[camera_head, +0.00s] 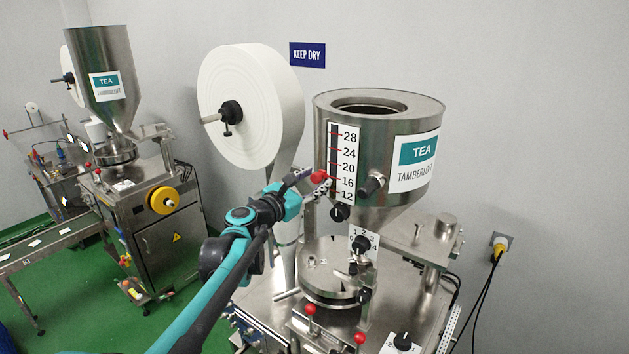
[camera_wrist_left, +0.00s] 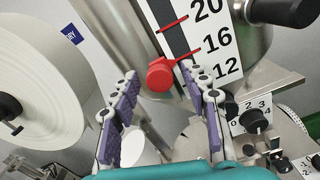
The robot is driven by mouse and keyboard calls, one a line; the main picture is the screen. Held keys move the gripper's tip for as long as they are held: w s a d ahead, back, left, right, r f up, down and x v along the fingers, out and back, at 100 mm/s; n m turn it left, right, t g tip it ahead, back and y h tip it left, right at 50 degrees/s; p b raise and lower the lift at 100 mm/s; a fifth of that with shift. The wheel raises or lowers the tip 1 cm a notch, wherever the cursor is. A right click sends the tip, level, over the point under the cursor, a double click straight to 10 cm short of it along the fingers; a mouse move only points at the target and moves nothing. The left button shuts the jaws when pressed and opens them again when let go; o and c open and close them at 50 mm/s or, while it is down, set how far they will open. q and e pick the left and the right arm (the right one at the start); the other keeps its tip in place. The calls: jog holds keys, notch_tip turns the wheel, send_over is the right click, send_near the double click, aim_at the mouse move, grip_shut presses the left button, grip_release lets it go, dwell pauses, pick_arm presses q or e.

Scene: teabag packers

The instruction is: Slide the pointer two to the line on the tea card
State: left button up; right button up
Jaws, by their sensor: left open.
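The pointer is a red knob with a flat red tip (camera_head: 320,176) on the vertical number scale (camera_head: 336,140) of the near steel hopper. My left gripper (camera_head: 309,179) is open beside the knob, left of the scale. In the left wrist view its two purple-padded fingers (camera_wrist_left: 159,82) stand on either side of the knob; I cannot tell whether they touch it. A teal and white TEA card (camera_head: 418,152) is on the hopper. My right gripper is not in view.
A numbered dial (camera_head: 361,244) is lower down. A large white paper roll (camera_head: 251,95) stands left of the hopper. A second machine (camera_head: 150,210) stands at the back left.

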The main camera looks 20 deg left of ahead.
pick_arm(q)
jog(key=v, duration=1.1)
jog(key=shift+s, duration=0.35)
jog(key=shift+a, duration=0.1)
jog(key=s+d+f+m+g+b, duration=0.2)
jog(key=s+d+f+m+b, duration=0.3)
jog(key=f, duration=0.5)
jog(key=s+d+f+m+g+b, duration=0.25)
jog(key=f+m+b, duration=0.35)
jog(key=f, duration=0.4)
jog(key=s+d+f+m+g+b, duration=0.2)
jog(key=s+d+f+m+b, duration=0.2)
jog(key=f+b, duration=0.5)
jog(key=s+a+f+m+g+y+b, duration=0.1)
jog(key=s+f+m+b, duration=0.3)
jog(key=f, duration=0.5)
jog(key=s+a+f+m+g+y+b, duration=0.1)
jog(key=s+f+m+b, duration=0.4)
jog(key=f, duration=0.5)
jog(key=s+a+f+m+g+y+b, duration=0.1)
jog(key=s+f+m+y+b, duration=0.3)
jog(key=f, duration=0.6)
jog(key=shift+s+a+f+m+b, duration=0.15)
jog(key=shift+s+a+m+b, duration=0.15)
jog(key=shift+a+m, duration=0.3)
jog(key=shift+g, duration=0.25)
